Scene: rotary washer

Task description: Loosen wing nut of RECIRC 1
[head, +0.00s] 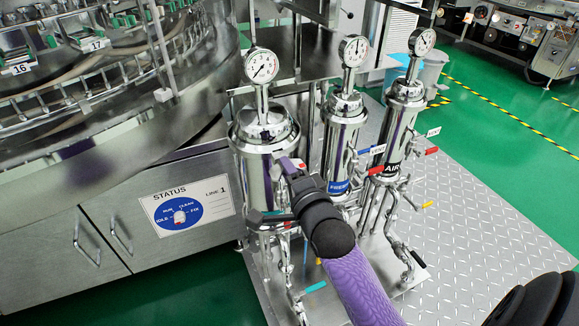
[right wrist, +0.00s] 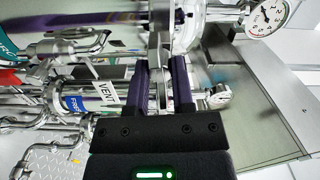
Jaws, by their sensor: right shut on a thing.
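The leftmost steel filter housing (head: 258,172) stands upright with a round gauge (head: 262,66) on its lid. In the right wrist view, the purple fingers (right wrist: 161,72) are shut on a metal wing nut (right wrist: 158,50) at the clamp. The nut is largely hidden in the head view. My left gripper is not in view.
Two more housings, FRESH (head: 341,135) and AIR (head: 400,125), stand close on the right with thin valves and pipes. A steel cabinet with a STATUS panel (head: 187,208) lies left, below the rotary washer (head: 130,105). Tread-plate floor (head: 480,225) is clear at right.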

